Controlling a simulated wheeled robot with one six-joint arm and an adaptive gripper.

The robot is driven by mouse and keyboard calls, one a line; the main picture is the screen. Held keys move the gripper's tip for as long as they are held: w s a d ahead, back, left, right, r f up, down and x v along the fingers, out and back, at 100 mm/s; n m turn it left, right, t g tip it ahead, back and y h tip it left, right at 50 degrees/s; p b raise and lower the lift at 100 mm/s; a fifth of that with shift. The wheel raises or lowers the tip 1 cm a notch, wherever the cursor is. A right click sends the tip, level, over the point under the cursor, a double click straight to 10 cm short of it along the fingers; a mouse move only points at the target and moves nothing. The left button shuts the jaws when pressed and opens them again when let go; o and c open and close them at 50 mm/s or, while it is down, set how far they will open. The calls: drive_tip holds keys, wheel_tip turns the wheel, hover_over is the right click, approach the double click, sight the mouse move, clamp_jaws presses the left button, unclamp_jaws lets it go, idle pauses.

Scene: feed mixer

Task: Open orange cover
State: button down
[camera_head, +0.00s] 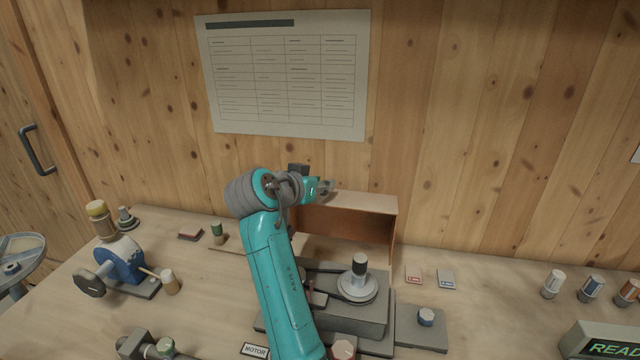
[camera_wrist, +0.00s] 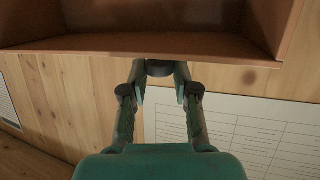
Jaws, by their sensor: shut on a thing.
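The orange-brown cover (camera_head: 375,235) stands tipped up behind the machine in the head view, its hollow inside facing the camera. Its inside and rim also show across the top of the wrist view (camera_wrist: 150,42). My gripper (camera_head: 326,188) is at the cover's upper edge. In the wrist view my gripper (camera_wrist: 160,80) has its two fingers closed about a dark round knob (camera_wrist: 160,68) at the cover's edge. My arm hides the cover's left part in the head view.
Below the cover is a grey machine base (camera_head: 370,318) with a pulley and dark-topped post (camera_head: 358,280). A blue hand-cranked device (camera_head: 122,262) stands left. A wooden wall with a paper chart (camera_head: 290,75) is close behind.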

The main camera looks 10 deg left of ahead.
drive_tip(key=shift+s+r+m+t+h, duration=0.2)
drive_tip(key=shift+s+t, duration=0.35)
drive_tip(key=shift+s, duration=0.4)
drive_tip(key=shift+s+r+m+t+h, duration=0.1)
drive_tip(key=shift+s+r+t, duration=0.2)
drive_tip(key=shift+s+t, duration=0.45)
drive_tip(key=shift+s, duration=0.2)
drive_tip(key=c, duration=0.9)
unclamp_jaws()
drive_tip(key=shift+o, duration=0.2)
drive_tip(key=v, duration=1.2)
drive_tip(key=shift+r, duration=0.15)
